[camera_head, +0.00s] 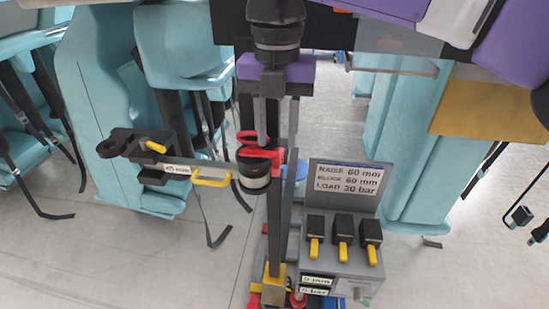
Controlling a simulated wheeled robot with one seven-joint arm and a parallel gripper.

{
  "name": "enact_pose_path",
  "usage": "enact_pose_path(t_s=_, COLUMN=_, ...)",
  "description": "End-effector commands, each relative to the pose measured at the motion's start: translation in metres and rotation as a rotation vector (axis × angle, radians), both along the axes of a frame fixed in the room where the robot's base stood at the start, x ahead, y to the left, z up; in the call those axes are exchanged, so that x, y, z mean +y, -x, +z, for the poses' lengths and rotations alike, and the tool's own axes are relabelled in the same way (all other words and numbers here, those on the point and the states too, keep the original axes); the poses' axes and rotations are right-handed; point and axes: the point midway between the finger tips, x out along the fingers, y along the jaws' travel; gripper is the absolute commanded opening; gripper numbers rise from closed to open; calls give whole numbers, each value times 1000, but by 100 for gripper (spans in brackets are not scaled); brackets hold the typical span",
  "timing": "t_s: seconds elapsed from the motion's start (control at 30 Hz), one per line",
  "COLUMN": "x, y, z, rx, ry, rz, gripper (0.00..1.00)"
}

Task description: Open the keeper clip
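No part labelled as the keeper clip is readable. A red clip-like piece (262,154) sits at the middle, on or just above a black cylinder with a pale band (255,178). I cannot tell whether it is open or shut. A grey labelled bar (178,168) runs left from that cylinder, with a yellow handle (212,179) near its right end. At its left end is a black block (152,150) with a yellow tab (155,146). I can make out no gripper in this view, so its place relative to the clip is not shown.
A purple bracket (275,70) hangs above the red piece. A dark upright post (278,225) stands below, with a yellow foot. To its right, a grey console (343,258) has three yellow-tipped levers and a sign. Teal seats (175,45) with hanging straps flank both sides.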

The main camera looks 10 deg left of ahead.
Motion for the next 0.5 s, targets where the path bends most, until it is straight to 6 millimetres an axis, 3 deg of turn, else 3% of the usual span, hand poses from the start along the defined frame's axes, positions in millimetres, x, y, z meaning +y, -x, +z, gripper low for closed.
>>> enact_pose_path(t_s=0.23, x=0, y=1, z=-39, rx=3, ry=-2, rz=2, gripper=36)
enact_pose_path(t_s=0.5, x=1, y=1, z=-60, rx=0, ry=-4, rz=4, gripper=36)
